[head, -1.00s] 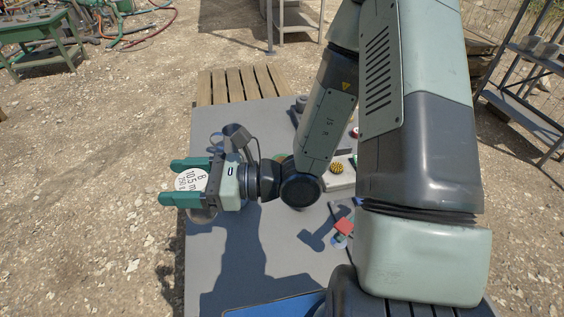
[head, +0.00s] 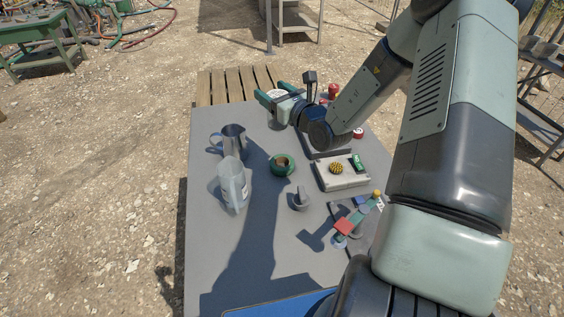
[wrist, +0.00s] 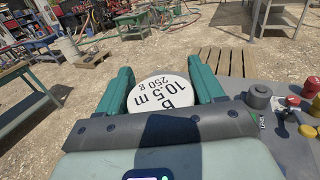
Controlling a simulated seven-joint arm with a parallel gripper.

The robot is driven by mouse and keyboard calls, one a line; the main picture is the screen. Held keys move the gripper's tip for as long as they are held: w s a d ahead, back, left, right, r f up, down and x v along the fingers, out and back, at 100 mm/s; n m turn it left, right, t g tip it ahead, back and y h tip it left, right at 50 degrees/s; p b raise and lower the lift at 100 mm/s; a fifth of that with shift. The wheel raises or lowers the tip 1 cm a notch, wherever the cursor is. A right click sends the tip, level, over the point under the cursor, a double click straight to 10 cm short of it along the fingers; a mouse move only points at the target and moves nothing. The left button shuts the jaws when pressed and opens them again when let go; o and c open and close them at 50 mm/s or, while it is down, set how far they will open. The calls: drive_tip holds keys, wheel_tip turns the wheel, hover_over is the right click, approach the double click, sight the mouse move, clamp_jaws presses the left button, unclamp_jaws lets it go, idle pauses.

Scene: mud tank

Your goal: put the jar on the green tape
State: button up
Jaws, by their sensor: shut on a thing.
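My gripper (head: 274,92) is at the far end of the table in the head view, with its green fingers pointing left. The green tape (head: 282,170) is a ring with a brown inside, flat on the table's middle. The jar is beyond the tape, apart from it.
A metal jug (head: 233,138) and a clear pitcher (head: 233,186) stand left of the tape. A grey handled piece (head: 299,198) is close in front of it. A pale block (head: 342,175) with a yellow studded ball is at right. The table's front left is clear.

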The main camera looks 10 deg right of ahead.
drive_tip(key=shift+w+d+r+m+h, duration=0.1)
drive_tip(key=shift+w+d+m+h, duration=0.3)
drive_tip(key=shift+d, duration=0.45)
drive_tip(key=f, duration=0.3)
drive_tip(key=shift+a+f, duration=0.2)
drive_tip(key=shift+f, duration=0.2)
wheel_tip(320, 180, down, 11)
drive_tip(key=shift+f, duration=0.25)
drive_tip(key=o, duration=1.2)
drive_tip(key=shift+o, duration=0.2)
drive_tip(key=shift+r, duration=0.1)
drive_tip(key=v, duration=0.6)
wheel_tip(320, 180, up, 7)
drive_tip(key=shift+w+a, duration=0.2)
drive_tip(key=shift+w, duration=0.15)
